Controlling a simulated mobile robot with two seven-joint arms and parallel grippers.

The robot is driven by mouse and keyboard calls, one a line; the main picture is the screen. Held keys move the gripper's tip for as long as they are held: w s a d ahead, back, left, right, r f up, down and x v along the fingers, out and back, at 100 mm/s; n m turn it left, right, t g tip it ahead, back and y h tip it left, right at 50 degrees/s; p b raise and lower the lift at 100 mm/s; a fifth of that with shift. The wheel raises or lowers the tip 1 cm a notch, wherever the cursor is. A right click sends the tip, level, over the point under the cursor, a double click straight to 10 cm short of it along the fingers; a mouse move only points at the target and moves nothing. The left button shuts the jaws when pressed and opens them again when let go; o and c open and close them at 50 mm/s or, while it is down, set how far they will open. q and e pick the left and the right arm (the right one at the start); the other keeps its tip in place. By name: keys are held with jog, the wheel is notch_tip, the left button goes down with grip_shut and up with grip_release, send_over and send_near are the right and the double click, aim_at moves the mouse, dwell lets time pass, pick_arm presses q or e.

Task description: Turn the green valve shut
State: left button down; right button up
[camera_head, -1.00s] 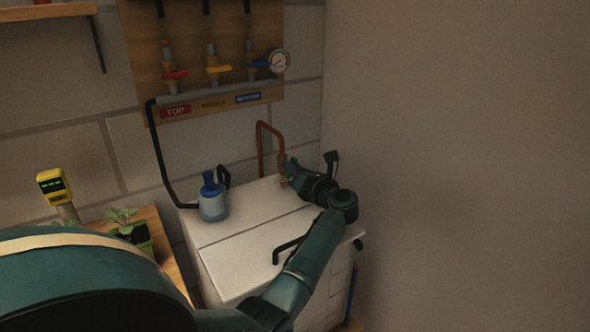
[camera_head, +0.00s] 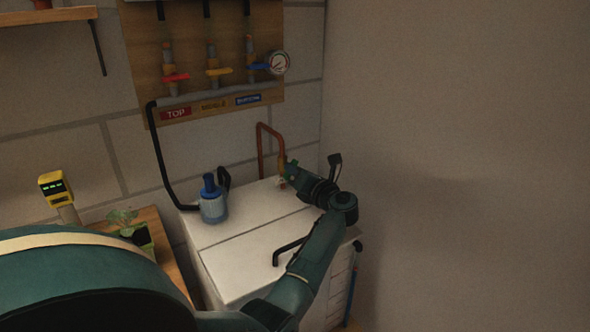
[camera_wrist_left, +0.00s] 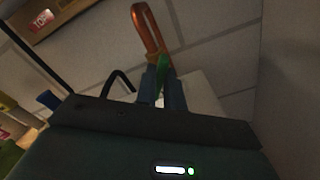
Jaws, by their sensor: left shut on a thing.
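The green valve's handle (camera_head: 293,163) is a small patch at the lower end of the copper pipe (camera_head: 261,140), above the white cabinet's back right. In the left wrist view the green handle (camera_wrist_left: 160,98) shows as a narrow strip between the two fingers, below the orange-brown pipe (camera_wrist_left: 148,28). My left gripper (camera_head: 287,172) is shut on the green handle; the fingers (camera_wrist_left: 162,88) hide most of it. How far the handle is turned cannot be told. My right gripper is not in view.
The white cabinet top (camera_head: 245,265) bears a blue-capped bottle (camera_head: 213,205) and a black handle (camera_head: 285,250). A wooden panel (camera_head: 140,50) with red, yellow and blue valves and a gauge (camera_head: 278,62) hangs behind. A bare wall (camera_head: 470,150) closes off the right.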

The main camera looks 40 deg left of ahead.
pick_arm(q)
jog(key=m+p, duration=0.1)
jog(key=m, duration=0.1)
jog(key=shift+m, duration=0.3)
jog(key=m+p, duration=0.2)
jog(key=m, duration=0.1)
jog(key=shift+w+m, duration=0.1)
jog(key=shift+m, duration=0.2)
jog(key=shift+f+m+p, duration=0.1)
jog(key=shift+m+p, duration=0.45)
jog(key=shift+m, duration=0.25)
jog(key=shift+m+p, duration=0.3)
jog(key=shift+m, duration=0.3)
jog(key=shift+f+m, duration=0.1)
jog(key=shift+m, duration=0.6)
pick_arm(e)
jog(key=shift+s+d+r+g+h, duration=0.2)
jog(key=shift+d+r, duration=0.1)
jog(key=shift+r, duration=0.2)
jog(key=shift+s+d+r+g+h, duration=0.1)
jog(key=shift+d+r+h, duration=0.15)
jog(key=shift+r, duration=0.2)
pick_arm(q)
jog(key=shift+p, duration=0.35)
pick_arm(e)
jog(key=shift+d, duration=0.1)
pick_arm(q)
jog(key=c, duration=1.5)
grip_release()
jog(key=shift+d, duration=0.1)
